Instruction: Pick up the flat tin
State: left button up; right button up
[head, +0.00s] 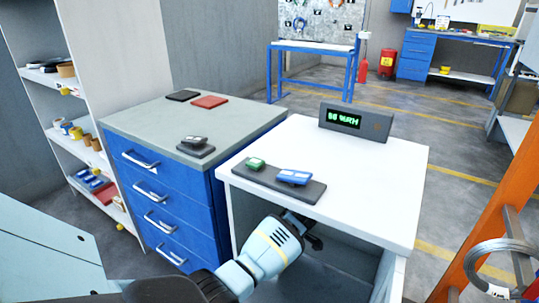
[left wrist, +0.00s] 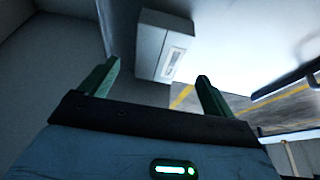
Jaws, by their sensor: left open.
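I cannot make out with certainty which thing is the flat tin. A small green item (head: 255,163) and a blue item (head: 294,177) sit on a dark grey tray (head: 270,181) near the front left of the white table. My left gripper (head: 309,229) is at the front edge of this table, below and right of the tray, dark and partly hidden by its wrist. In the left wrist view its two green fingers (left wrist: 157,70) stand wide apart with nothing held between them. My right gripper is not in view.
The white table (head: 370,195) carries a grey box with a green display (head: 355,122). The blue cabinet (head: 165,190) holds a grey device on a dark pad (head: 195,146), a red flat item (head: 209,101) and a black one (head: 182,95). An orange post (head: 488,215) stands at right.

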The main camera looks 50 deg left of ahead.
pick_arm(q)
jog(key=b+x, duration=0.2)
jog(key=x, duration=0.2)
jog(key=shift+a+f, duration=0.1)
jog(key=shift+f, duration=0.05)
jog(key=shift+a+f, duration=0.15)
jog(key=shift+f, duration=0.15)
jog(key=shift+f, duration=0.25)
dwell(0.5)
jog(key=c, duration=1.2)
jog(key=shift+r, duration=0.1)
